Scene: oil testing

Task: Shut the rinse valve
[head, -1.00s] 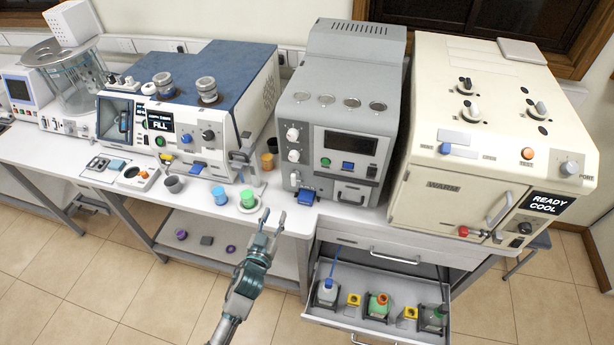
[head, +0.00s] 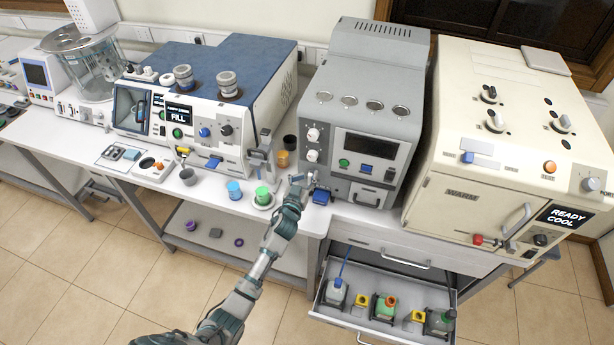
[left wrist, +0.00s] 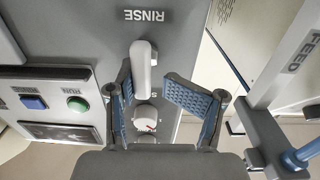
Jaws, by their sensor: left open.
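The rinse valve is a white lever (left wrist: 143,68) on the grey machine (head: 365,90), beside an upside-down RINSE label in the left wrist view. It lies along the picture's vertical. My left gripper (head: 303,182) is at the lower left of the grey machine's front. In the left wrist view my left gripper (left wrist: 150,85) is open, with one finger on each side of the lever's lower part. I cannot tell whether a finger touches it. A round white knob (left wrist: 146,117) with a red mark shows farther down between the fingers. My right gripper is not in view.
A green button (left wrist: 78,103) and a blue button (left wrist: 33,102) are beside the lever. A grey fixture marked FEED (left wrist: 265,130) stands close on the right. Green (head: 263,195) and blue (head: 234,190) cups stand on the bench. An open drawer (head: 385,290) holds bottles.

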